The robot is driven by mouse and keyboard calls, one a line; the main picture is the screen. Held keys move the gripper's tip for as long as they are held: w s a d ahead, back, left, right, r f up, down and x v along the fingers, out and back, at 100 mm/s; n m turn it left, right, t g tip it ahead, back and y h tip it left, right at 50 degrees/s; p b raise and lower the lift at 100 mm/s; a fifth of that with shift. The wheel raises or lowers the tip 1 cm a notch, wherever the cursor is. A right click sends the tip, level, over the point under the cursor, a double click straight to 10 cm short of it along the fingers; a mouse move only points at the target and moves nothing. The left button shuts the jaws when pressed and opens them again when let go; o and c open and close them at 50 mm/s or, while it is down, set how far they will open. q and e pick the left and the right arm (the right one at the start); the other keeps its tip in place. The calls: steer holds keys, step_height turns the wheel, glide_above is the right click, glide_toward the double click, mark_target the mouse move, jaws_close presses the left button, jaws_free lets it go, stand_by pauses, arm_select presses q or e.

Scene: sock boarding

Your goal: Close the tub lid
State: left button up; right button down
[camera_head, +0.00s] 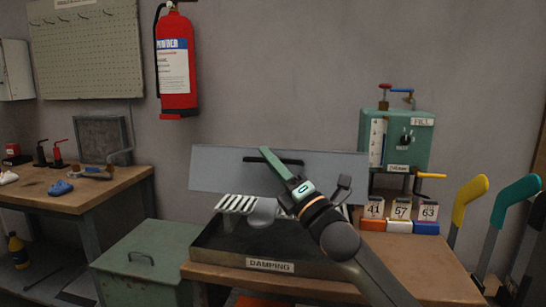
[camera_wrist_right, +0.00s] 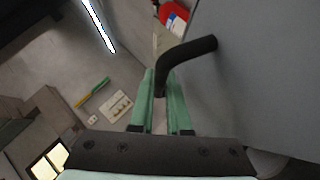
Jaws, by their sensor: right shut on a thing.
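The damping tub (camera_head: 312,268) is a dark, shallow tray with a "DAMPING" label on its front, standing on a wooden-topped bench. Its flat grey lid (camera_head: 222,170) stands raised behind it, tilted up towards the wall. A black bar handle (camera_head: 254,159) crosses the lid face. My right gripper (camera_head: 268,155) is shut on this handle. In the right wrist view the bent handle (camera_wrist_right: 190,48) runs between the green fingers of the right gripper (camera_wrist_right: 160,95), beside the grey lid (camera_wrist_right: 250,90). My arm hides part of the tub and lid. My left gripper is not in view.
A white slatted rack (camera_head: 237,204) sits at the tub's left. A green dispenser (camera_head: 412,140) and numbered blocks (camera_head: 400,226) stand to the right. Yellow and teal foot-shaped boards (camera_head: 467,197) rise at the far right. A green chest (camera_head: 150,262) stands left of the bench.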

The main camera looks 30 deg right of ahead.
steer(key=shift+s+a+f, duration=0.2)
steer(key=shift+s+f, duration=0.05)
steer(key=shift+f, duration=0.4)
arm_select(q)
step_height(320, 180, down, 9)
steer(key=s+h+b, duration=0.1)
steer(key=b, duration=0.8)
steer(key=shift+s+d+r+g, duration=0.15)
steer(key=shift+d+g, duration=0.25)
arm_select(e)
steer(key=s+a+f, duration=0.2)
steer(key=f, duration=0.4)
steer(key=s+a+f, duration=0.1)
steer(key=s+f, duration=0.1)
steer(key=f, duration=0.5)
steer(key=shift+a+f, duration=0.2)
steer(key=shift+a, duration=0.15)
steer(key=shift+s+f, duration=0.1)
steer(key=c, duration=1.2)
jaws_free()
steer(key=shift+d, duration=0.1)
steer(key=shift+s, duration=0.1)
